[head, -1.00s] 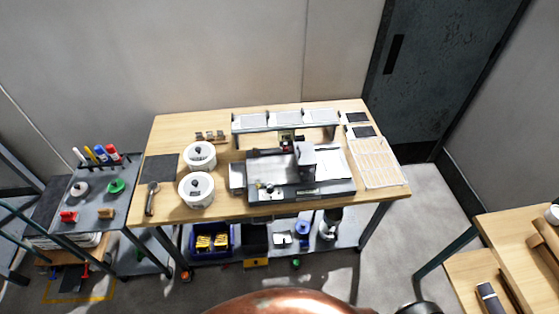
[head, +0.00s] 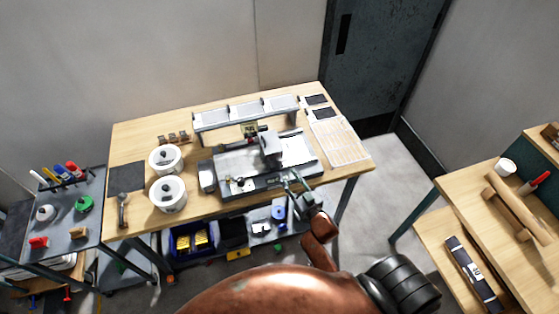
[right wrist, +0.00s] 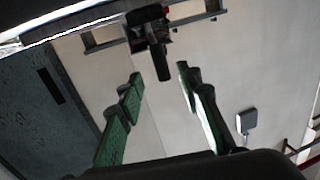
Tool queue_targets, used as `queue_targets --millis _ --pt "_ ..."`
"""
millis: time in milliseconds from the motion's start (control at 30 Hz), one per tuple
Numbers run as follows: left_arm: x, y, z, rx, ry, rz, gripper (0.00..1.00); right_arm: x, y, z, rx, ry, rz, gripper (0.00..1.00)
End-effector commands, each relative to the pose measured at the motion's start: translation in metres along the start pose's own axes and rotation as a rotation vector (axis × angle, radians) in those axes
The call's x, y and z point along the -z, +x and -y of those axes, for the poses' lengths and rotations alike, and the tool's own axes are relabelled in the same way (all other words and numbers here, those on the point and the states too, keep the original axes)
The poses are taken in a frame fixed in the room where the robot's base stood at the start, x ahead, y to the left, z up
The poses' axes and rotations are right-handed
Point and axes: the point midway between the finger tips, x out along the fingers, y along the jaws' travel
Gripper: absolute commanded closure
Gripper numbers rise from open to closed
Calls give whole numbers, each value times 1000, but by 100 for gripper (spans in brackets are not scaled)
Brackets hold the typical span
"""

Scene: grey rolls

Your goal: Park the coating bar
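The coating machine (head: 262,186) stands on the wooden table, with a light flat bed and a dark grey upright carriage (head: 270,147). A dark bar-like part runs left from the carriage; I cannot tell whether it is the coating bar. My right gripper (head: 291,181) is at the machine's front right edge. My left gripper is out of view.
A raised rack (head: 246,116) stands behind the machine. Two white tubs (head: 168,194) and a dark pad (head: 127,177) are on the left. A white grid sheet (head: 340,141) lies on the right. Another wooden bench (head: 495,235) stands at the right, across a gap of floor.

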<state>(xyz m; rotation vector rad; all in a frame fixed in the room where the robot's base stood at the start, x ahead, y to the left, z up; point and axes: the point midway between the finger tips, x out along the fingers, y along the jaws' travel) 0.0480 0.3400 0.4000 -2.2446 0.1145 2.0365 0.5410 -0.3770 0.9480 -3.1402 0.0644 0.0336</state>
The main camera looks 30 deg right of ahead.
Motion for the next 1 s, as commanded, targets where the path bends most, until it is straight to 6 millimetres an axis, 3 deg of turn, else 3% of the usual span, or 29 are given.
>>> queue_targets --millis 100,600,1000 --pt "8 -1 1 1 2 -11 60 14 7 0 1 -1 -25 67" --pt "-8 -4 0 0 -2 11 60 15 74 0 1 0 -23 67" --pt "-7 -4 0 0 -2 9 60 14 79 0 1 0 -22 70"
